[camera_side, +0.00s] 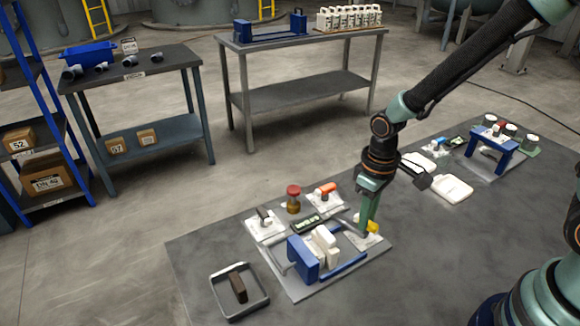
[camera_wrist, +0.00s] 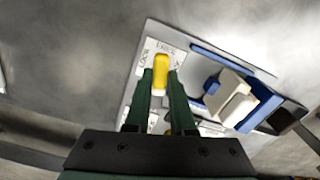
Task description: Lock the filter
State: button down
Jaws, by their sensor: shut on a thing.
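A yellow lock handle (camera_wrist: 161,75) stands on a white labelled plate (camera_wrist: 150,47) at the edge of the filter press; its label is partly readable in the wrist view. My gripper (camera_wrist: 160,78) is shut on the yellow handle, with a green finger on each side of it. In the side view my gripper (camera_side: 365,225) comes down just left of the yellow handle (camera_side: 373,226) and hides part of it. The filter press (camera_side: 303,262) has a blue end block, white filter plates (camera_side: 322,246) and blue rails.
An orange-red handle (camera_side: 327,189), a grey-handled plate (camera_side: 264,222), a red-capped jar (camera_side: 293,200) and a green display (camera_side: 307,222) stand behind the press. A second blue press (camera_side: 490,148) stands at right.

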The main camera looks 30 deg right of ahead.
jog(key=n, duration=1.1)
jog(key=shift+a+n, duration=0.1)
jog(key=shift+n, duration=1.8)
jog(key=c, duration=0.8)
grip_release()
jog(key=shift+o, duration=0.2)
jog(key=shift+r, duration=0.1)
notch_tip(320, 180, up, 12)
